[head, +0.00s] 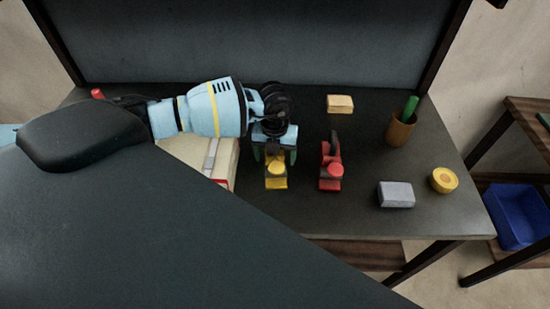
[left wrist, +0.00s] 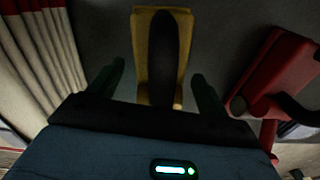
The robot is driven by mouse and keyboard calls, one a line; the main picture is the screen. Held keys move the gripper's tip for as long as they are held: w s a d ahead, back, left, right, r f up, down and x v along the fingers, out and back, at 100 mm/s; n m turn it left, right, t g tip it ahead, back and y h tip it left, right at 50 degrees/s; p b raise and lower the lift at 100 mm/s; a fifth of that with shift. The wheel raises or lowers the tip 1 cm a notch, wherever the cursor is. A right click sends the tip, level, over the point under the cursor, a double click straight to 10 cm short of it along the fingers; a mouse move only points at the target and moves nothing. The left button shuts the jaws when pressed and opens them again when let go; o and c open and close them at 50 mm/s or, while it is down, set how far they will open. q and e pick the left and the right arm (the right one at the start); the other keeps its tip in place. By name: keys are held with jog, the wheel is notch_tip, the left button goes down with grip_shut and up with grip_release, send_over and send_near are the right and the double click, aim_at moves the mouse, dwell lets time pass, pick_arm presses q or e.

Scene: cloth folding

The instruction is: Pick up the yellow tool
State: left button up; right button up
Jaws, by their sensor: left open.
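The yellow tool (head: 276,174) stands on the dark table directly under my left gripper (head: 274,154) in the head view. In the left wrist view the yellow tool (left wrist: 154,50), with a dark strip along its middle, lies between the two fingers of my left gripper (left wrist: 158,82). The fingers are apart, one on each side of it, with a visible gap on both sides. The gripper hides the tool's back end in the head view. My right gripper is not seen.
A similar red tool (head: 331,168) stands just right of the yellow one. A wooden block (head: 340,103), grey block (head: 396,194), yellow roll (head: 444,180) and brown cup (head: 400,130) are farther right.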

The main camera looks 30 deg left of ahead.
pick_arm(q)
grip_shut()
jog(key=shift+w+r, duration=0.1)
jog(key=shift+r, duration=0.05)
jog(key=shift+r, duration=0.1)
dwell(0.4)
jog(key=shift+r, duration=0.2)
notch_tip(320, 180, up, 3)
jog(key=shift+f, duration=0.1)
jog(key=s+d, duration=0.3)
jog(key=s, duration=0.4)
jog(key=s+d+r+p, duration=0.1)
jog(key=s+d, duration=0.3)
jog(key=s, duration=0.3)
jog(key=shift+s+r, duration=0.25)
